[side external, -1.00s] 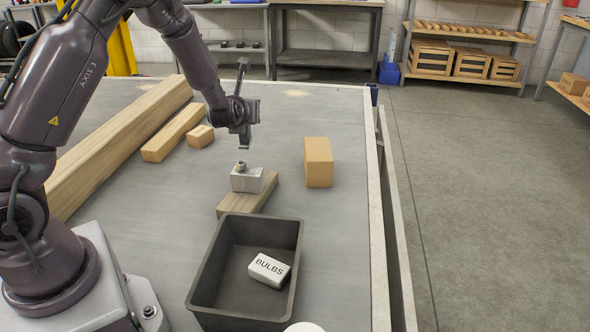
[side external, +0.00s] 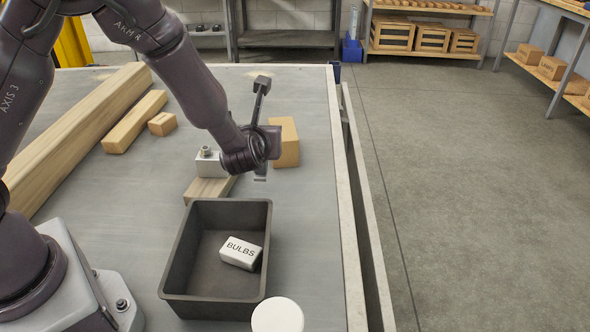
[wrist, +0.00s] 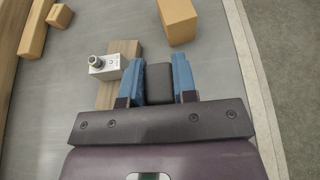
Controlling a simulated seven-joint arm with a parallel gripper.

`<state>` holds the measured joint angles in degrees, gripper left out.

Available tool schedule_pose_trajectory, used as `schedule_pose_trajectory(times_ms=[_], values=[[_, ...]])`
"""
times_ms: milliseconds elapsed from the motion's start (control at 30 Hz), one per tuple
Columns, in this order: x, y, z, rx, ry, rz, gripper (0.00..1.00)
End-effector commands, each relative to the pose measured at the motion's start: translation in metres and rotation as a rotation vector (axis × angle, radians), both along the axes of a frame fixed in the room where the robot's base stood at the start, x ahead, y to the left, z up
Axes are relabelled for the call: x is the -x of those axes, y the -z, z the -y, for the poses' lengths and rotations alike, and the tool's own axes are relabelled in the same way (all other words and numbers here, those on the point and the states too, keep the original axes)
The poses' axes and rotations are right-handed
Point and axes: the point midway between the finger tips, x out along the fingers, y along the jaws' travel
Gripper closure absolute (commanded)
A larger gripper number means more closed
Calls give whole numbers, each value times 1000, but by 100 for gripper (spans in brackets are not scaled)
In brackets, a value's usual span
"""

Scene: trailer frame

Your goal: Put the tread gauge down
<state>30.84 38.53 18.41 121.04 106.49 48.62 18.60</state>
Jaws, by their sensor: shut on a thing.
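My gripper (side external: 261,177) hangs over the table, just right of a plank and short of a cardboard-coloured block. In the wrist view its two blue fingers (wrist: 160,82) are closed on a dark block-like thing (wrist: 160,90), which I take to be the tread gauge. Only its dark end shows between the fingers. In the side view the gauge is mostly hidden by the wrist, so I cannot tell its gap to the table.
A silver block with a knob (side external: 211,163) sits on a short plank (side external: 208,189), left of my gripper. A tan block (side external: 286,143) stands behind. A dark bin (side external: 178,252) holds a white BULBS box (side external: 241,253). A white round thing (side external: 277,315) is in front. Timber (side external: 85,130) lies left.

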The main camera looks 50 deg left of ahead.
Motion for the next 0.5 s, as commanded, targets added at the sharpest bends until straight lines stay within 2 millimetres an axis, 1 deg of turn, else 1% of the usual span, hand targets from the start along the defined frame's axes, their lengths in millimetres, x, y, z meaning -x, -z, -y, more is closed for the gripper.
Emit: schedule_pose_trajectory(times_ms=[33,200,300,400,500], values=[[-14,7,-2,-2,-2,1,100],[-56,26,-5,-2,-1,1,100],[-70,48,-6,-2,-1,-3,100],[-83,63,-6,-2,-1,0,100],[-92,72,-6,-1,0,1,100]])
